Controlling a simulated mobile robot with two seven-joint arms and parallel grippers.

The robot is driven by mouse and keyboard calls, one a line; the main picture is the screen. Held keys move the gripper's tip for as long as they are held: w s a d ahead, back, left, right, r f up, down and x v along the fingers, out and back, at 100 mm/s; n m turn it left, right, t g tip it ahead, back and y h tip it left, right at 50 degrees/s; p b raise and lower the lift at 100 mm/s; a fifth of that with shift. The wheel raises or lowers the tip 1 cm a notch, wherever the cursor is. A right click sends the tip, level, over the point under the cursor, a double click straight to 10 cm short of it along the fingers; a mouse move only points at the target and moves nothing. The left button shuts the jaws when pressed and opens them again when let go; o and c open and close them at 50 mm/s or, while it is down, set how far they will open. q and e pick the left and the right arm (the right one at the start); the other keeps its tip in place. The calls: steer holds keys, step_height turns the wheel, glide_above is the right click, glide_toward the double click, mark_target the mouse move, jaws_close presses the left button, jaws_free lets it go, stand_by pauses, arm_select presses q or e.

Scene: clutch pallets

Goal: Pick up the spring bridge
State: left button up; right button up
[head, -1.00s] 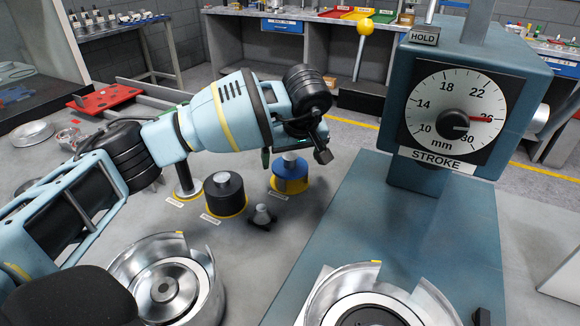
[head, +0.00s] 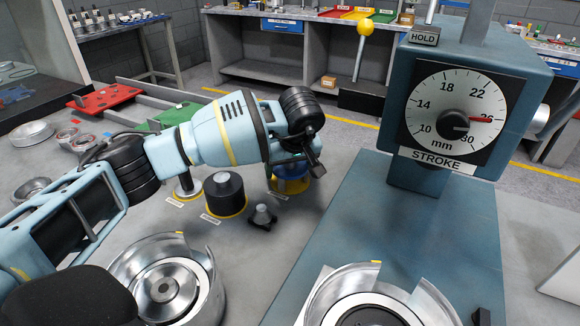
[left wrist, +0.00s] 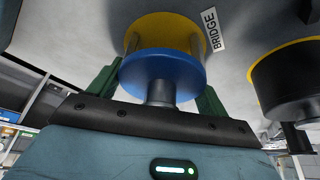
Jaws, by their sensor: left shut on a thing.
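The spring bridge (head: 290,186) has a blue round plate and a grey stem, and stands over a yellow ring on the bench. In the left wrist view its blue plate (left wrist: 162,73) and legs show beside a "BRIDGE" label (left wrist: 209,31). My left gripper (head: 294,165) comes down from above and hides the bridge's top in the head view. In the left wrist view its green fingers (left wrist: 160,88) sit on either side of the blue plate, shut on the bridge. I cannot see clear space under the bridge. My right gripper is not in view.
A black cylinder (head: 225,194) and a small dark part with a grey knob (head: 262,217) stand close left of the bridge. The blue press with its stroke dial (head: 458,117) rises at right. A metal housing (head: 166,280) lies in front.

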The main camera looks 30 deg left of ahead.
arm_select(q)
steer(key=shift+r, duration=0.1)
step_height(320, 180, up, 10)
steer(key=shift+f, duration=0.1)
stand_by(0.5)
